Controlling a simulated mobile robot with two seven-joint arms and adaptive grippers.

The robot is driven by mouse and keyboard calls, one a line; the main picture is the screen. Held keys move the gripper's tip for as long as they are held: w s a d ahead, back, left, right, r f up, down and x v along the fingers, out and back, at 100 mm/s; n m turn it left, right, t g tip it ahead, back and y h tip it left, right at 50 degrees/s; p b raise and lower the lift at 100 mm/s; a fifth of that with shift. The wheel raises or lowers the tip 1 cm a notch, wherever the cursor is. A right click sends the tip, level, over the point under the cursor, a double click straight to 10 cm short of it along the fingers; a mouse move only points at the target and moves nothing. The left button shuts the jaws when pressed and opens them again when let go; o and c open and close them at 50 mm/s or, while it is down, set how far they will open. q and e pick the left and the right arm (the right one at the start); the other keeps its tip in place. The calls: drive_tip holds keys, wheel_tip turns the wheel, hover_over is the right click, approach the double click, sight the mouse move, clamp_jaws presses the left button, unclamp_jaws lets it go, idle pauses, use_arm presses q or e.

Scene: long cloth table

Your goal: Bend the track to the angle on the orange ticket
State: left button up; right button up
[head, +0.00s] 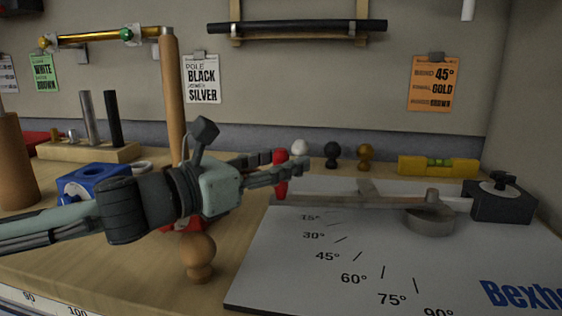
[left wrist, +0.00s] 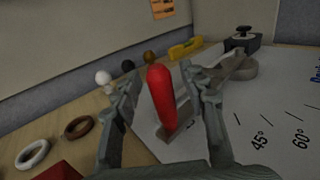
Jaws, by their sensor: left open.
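The orange ticket (head: 431,84) hangs on the back wall and reads 45° on its top line. The bending board (head: 300,270) carries printed angle marks, including 45°. A greyish bar (head: 350,201) lies near the 15° mark, running to a round grey former (head: 430,221); I cannot clearly separate track from lever. The lever's red handle (head: 281,185) stands upright at the bar's left end. My left gripper (head: 292,163) is open at the handle. In the left wrist view the red handle (left wrist: 161,100) stands between the spread fingers, with gaps on both sides.
A black clamp block (head: 502,200) sits at the board's right. White, black and brown-gold finials (head: 365,155) and a yellow level (head: 438,166) stand behind. A wooden post (head: 172,100), blue block (head: 90,184) and turned wooden piece (head: 198,258) are near my left arm. The board's front is clear.

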use_arm(q)
drive_tip(key=v, duration=1.2)
